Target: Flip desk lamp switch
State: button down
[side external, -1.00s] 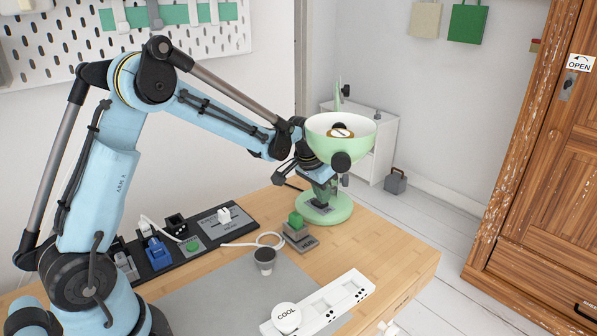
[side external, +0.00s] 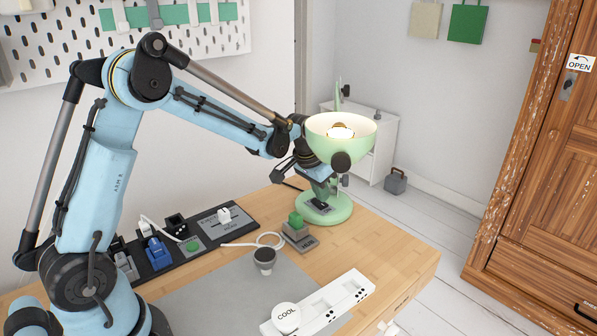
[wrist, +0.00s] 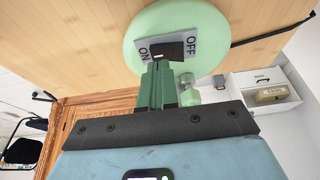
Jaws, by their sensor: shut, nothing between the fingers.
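The lamp's round base (wrist: 213,22) fills the top of the wrist view. On it is a grey plate marked ON and OFF with a black rocker switch (wrist: 175,50). My gripper (side external: 322,193) is over the base. In the wrist view my gripper (wrist: 158,68) is shut and empty, its green fingertips at the ON side of the switch. The fingers partly hide the rocker, so I cannot tell for certain whether they touch it.
A small block with a green top (side external: 297,222) stands left of the lamp base. A black panel (side external: 230,218) with plugs lies along the wall. A white strip with a COOL button (side external: 286,318) is at the front. The desk's right side is clear.

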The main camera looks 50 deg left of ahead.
jog(key=shift+v, duration=2.95)
jog(key=w+a+r+n+t+y, duration=0.1)
jog(key=w+a+r+t, duration=0.15)
jog(key=r, duration=0.35)
jog(key=s+r+n+t+y, duration=0.15)
jog(key=s+r+t, duration=0.45)
jog(key=r, duration=0.6)
jog(key=s+d+f+m+g+h, duration=0.1)
jog(key=s+d+f+g, duration=0.1)
jog(key=s+d+f, duration=0.3)
jog(key=s+d+f+m+g+h, duration=0.1)
jog(key=s+d+f+g, duration=0.2)
jog(key=s+f, duration=0.6)
jog(key=shift+s+d+f, duration=0.4)
jog(key=shift+s+d, duration=0.3)
jog(key=shift+d, duration=0.4)
jog(key=shift+m+h, duration=0.25)
